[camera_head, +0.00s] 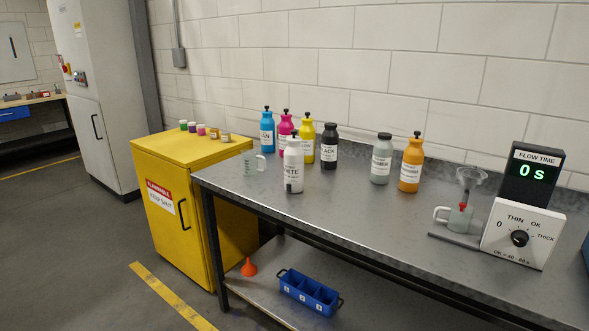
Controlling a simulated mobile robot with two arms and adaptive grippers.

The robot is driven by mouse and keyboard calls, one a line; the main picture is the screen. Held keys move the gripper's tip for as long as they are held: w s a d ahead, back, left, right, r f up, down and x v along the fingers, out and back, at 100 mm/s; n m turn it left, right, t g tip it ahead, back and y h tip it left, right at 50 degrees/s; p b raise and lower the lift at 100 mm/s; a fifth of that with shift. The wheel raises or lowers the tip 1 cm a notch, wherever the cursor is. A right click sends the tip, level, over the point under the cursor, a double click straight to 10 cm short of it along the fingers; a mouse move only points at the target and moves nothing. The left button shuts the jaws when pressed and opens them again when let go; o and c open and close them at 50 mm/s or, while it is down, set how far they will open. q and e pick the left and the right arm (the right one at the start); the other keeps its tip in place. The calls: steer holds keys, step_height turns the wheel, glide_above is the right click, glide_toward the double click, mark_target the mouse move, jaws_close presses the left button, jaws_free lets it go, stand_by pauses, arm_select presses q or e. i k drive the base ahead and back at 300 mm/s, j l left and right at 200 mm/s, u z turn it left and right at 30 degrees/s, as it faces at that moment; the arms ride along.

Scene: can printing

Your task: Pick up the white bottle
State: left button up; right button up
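The white bottle (293,168) stands upright on the grey metal table (350,215), near its left end. It has a dark cap and a label with black lettering, partly readable as "WHITE". It stands in front of the magenta and yellow bottles and partly covers them. Neither of my grippers shows in the head view.
Behind it stand cyan (267,132), magenta (285,127), yellow (307,141) and black (329,148) bottles. Grey (381,160) and orange (411,163) bottles, then a flow timer (524,205), stand to the right. The table's front middle is clear.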

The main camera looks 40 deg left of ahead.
mark_target(293, 155)
steer(key=i+l+u, duration=0.15)
steer(key=i, duration=0.55)
steer(key=i+l+u, duration=0.15)
steer(key=i, duration=0.5)
